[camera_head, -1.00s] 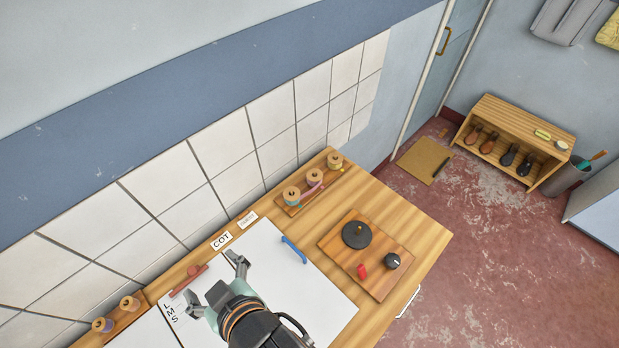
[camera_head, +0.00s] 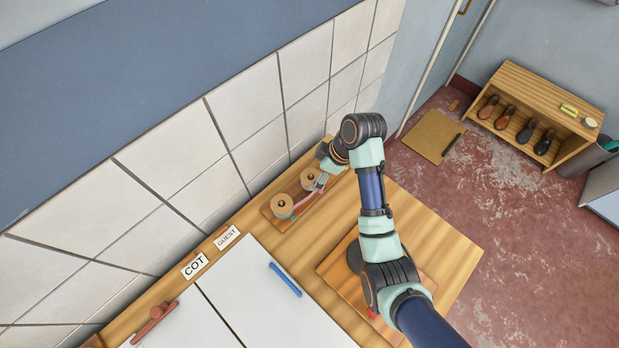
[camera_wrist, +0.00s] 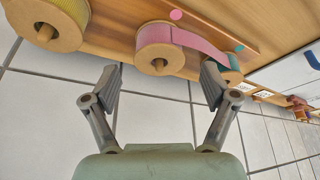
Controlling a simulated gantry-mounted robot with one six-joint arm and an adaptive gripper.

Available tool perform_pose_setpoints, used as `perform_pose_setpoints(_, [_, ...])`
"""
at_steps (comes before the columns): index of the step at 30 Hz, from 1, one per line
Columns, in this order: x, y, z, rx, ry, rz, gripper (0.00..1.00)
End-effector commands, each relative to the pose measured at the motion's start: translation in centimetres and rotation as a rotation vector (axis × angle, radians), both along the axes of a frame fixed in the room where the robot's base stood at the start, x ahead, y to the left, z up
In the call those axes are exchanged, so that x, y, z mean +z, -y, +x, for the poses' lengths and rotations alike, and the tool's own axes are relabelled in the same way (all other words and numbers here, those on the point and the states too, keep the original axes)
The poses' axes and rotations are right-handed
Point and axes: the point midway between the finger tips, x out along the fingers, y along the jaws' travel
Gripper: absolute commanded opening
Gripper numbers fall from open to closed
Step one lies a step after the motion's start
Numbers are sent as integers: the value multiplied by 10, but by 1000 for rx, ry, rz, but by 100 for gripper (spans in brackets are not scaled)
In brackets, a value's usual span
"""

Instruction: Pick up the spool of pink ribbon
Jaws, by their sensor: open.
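The spool of pink ribbon (camera_wrist: 158,52) is a tan disc with a wooden peg through its middle and a pink tail running off to the right in the wrist view. It is the middle spool of a row on a wooden board. My gripper (camera_wrist: 160,82) is open and empty, its two fingers spread to either side of and just short of this spool, with a gap in between. In the head view the pink spool (camera_head: 309,179) shows beside my gripper's finger, and my wrist covers the yellow spool's place.
A yellow-ribbon spool (camera_wrist: 45,22) stands to the left and a teal-ribbon spool (camera_wrist: 226,66) to the right in the wrist view, close by. The tiled wall (camera_head: 255,105) runs right behind the board. A dark round object on a wooden board is partly under my arm.

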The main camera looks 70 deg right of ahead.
Motion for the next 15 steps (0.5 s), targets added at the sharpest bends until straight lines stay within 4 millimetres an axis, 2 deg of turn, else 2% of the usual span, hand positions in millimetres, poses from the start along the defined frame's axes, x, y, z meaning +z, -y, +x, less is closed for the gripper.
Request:
perform_pose_setpoints(2, [-4, -1, 3, 0, 0, 1, 85])
perform_pose_setpoints(9, [-41, -4, 19, -1, 0, 1, 85])
perform_pose_setpoints(15, [-47, -4, 21, -1, 1, -2, 85])
